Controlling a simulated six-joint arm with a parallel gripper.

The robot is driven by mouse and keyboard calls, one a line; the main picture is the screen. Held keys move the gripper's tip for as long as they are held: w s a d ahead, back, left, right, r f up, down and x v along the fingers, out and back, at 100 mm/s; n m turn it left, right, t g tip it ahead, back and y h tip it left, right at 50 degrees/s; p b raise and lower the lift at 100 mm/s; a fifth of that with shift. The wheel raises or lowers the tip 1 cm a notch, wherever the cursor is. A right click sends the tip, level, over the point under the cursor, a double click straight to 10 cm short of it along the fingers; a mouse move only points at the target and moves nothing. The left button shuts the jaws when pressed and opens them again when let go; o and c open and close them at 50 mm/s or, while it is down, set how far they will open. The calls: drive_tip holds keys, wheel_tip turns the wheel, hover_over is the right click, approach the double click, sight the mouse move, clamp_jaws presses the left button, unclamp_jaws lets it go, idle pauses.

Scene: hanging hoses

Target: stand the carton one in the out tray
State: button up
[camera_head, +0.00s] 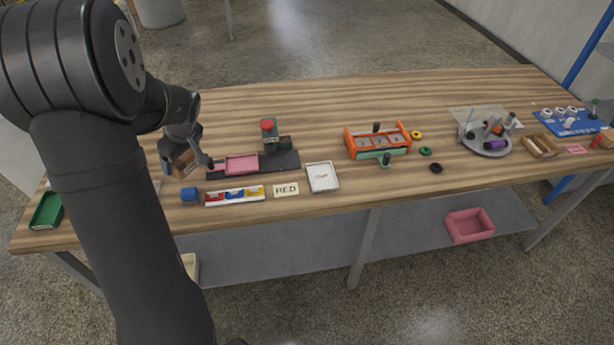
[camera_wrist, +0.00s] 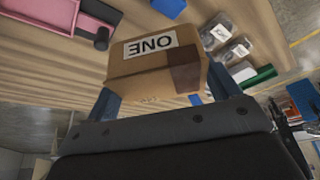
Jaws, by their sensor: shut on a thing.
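The carton (camera_wrist: 150,72) is a brown cardboard box with a white label reading ONE, which appears upside down in the wrist view. My gripper (camera_wrist: 163,92) is shut on it, with one finger on each side. In the head view my gripper (camera_head: 186,152) holds the carton (camera_head: 183,163) at the left of the table, left of the dark rail; its exact height above the table is hard to judge. A shallow white tray (camera_head: 334,187) with a small dark word, seemingly "Out", lies near the front edge, right of the carton. Its floor looks empty.
Between carton and tray are a blue block (camera_head: 190,194), a strip of coloured pieces (camera_head: 235,196), a lettered card (camera_head: 286,189) and a pink tray (camera_head: 241,164) on the dark rail. A red-topped device (camera_head: 268,133) stands behind. An orange rack (camera_head: 348,143) is right of the white tray.

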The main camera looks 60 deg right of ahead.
drive_tip(key=s+d+n+y, duration=0.1)
drive_tip(key=s+d+n, duration=0.1)
drive_tip(key=s+d, duration=0.8)
drive_tip(key=s+d+n+y, duration=0.15)
drive_tip(key=s+d, duration=0.35)
drive_tip(key=s, duration=0.5)
drive_tip(key=s+d+n+g, duration=0.1)
drive_tip(key=s+d+n, duration=0.25)
drive_tip(key=s, duration=0.55)
drive_tip(key=s+d+n, duration=0.1)
drive_tip(key=s+d, duration=0.4)
drive_tip(key=s, duration=0.5)
hover_over(316, 177)
drive_tip(key=s+d, duration=0.1)
drive_tip(key=s, duration=0.1)
drive_tip(key=f, duration=0.6)
drive_tip(key=shift+w, duration=0.2)
drive_tip(key=shift+w+f, duration=0.1)
drive_tip(key=shift+f, duration=1.9)
drive_tip(key=shift+f, duration=0.15)
drive_tip(key=o, duration=0.9)
